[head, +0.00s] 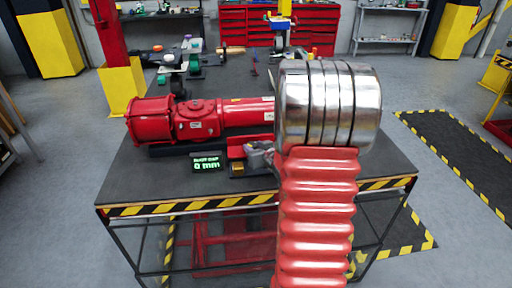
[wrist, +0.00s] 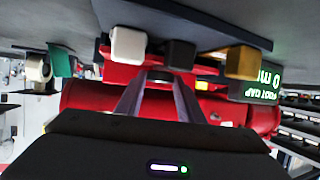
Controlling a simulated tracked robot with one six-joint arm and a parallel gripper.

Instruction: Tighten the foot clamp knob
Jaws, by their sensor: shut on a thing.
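The red valve actuator (head: 200,120) lies along the dark workbench. A small black display (head: 208,163) before it reads a foot gap of 0 mm; it shows upside down in the wrist view (wrist: 255,84). A brass-coloured block (head: 237,169) sits to the right of the display, and also shows in the wrist view (wrist: 242,62). My gripper (wrist: 160,80) is at the actuator's foot, its two fingers closed in around a small dark round piece, which appears to be the foot clamp knob (wrist: 160,75). Its grip is partly hidden. In the head view my arm covers the actuator's right end.
The workbench (head: 140,185) has a yellow-black striped front edge. White (wrist: 128,45) and black (wrist: 180,54) blocks sit close to the fingers. Small tools lie at the back of the bench. A red post with a yellow base (head: 122,90) stands at the left.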

